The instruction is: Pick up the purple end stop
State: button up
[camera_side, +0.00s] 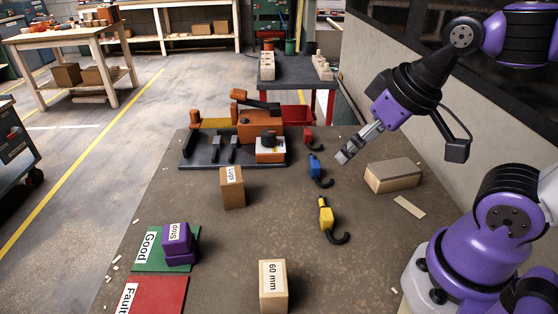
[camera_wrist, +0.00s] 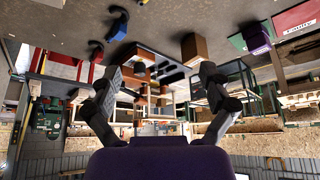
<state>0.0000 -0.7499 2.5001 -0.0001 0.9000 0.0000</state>
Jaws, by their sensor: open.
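A purple block (camera_side: 178,243), the only loose purple thing, sits on the green mat (camera_side: 207,240) marked Good at the left of the bench. It has a white label whose word I cannot read surely. In the wrist view the purple block (camera_wrist: 256,38) shows at the upper right, far from the fingers. My gripper (camera_side: 347,154) is open and empty, in the air above the right back part of the bench, well away from the purple block. In the wrist view my gripper (camera_wrist: 160,92) has its two fingers spread apart with nothing between them.
A brown block marked Lugs (camera_side: 232,188) and a box marked 60 mm (camera_side: 273,287) stand on the bench. Red (camera_side: 310,137), blue (camera_side: 316,167) and yellow (camera_side: 326,216) hooked pieces lie near the middle. A machine (camera_side: 258,124) stands behind; a red mat (camera_side: 157,295) lies in front.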

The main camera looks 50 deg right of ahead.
jog(key=n+g+y, duration=0.3)
jog(key=n+y, duration=0.1)
jog(key=n, duration=0.7)
send_near(177, 232)
jog(key=f, duration=0.2)
jog(key=x, duration=0.5)
jog(key=shift+a+f, duration=0.1)
jog(key=shift+a, duration=0.3)
jog(key=x, duration=0.5)
jog(key=shift+w+f, duration=0.2)
jog(key=shift+w, duration=0.2)
jog(key=c, duration=1.3)
